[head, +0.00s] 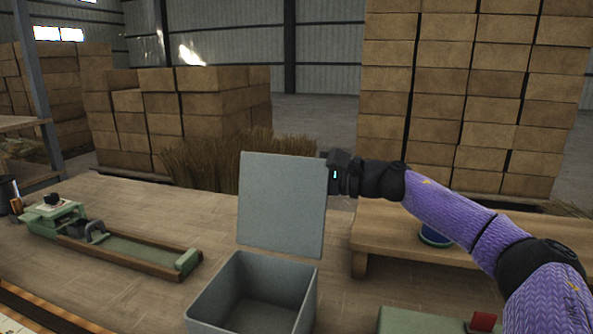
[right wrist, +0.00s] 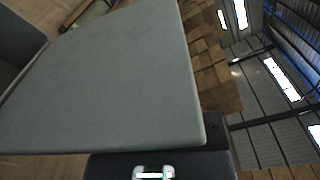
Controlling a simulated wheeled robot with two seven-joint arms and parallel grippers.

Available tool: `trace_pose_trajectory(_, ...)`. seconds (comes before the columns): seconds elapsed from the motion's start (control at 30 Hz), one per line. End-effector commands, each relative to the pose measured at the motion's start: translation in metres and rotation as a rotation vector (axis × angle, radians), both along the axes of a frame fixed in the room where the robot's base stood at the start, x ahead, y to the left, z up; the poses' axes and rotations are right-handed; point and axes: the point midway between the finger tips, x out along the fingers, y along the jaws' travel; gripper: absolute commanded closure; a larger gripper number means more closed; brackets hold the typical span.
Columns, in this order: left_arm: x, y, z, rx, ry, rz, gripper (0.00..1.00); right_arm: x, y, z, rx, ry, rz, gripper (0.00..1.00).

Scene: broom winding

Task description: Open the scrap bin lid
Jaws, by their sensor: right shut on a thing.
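The scrap bin (head: 215,303) is a grey open-topped box at the front middle of the head view. Its grey lid (head: 281,205) stands raised, nearly upright, at the bin's back edge, and the inside of the bin shows. My right gripper (head: 334,170) is at the lid's upper right corner, shut on the lid. In the right wrist view the lid (right wrist: 110,85) fills much of the picture, with its edge at the gripper (right wrist: 155,165). The fingertips are largely hidden. My left gripper is not in view.
A green and brown bench tool (head: 130,245) lies on the table to the left. A low wooden bench (head: 400,232) with a blue round item stands behind my right arm. Straw (head: 205,163) and stacked cartons (head: 470,90) stand farther back. A green object (head: 420,320) is at the front right.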

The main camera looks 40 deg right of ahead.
Motion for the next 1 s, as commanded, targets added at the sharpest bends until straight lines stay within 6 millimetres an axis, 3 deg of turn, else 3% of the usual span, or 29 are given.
trace_pose_trajectory(0.83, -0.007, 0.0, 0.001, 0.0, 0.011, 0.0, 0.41, 0.0, -0.001, 0.002, 0.001, -0.004, -0.003, 1.0)
trace_pose_trajectory(1.0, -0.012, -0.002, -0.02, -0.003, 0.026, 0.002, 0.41, 0.001, 0.0, 0.002, -0.091, -0.053, -0.003, 1.0)
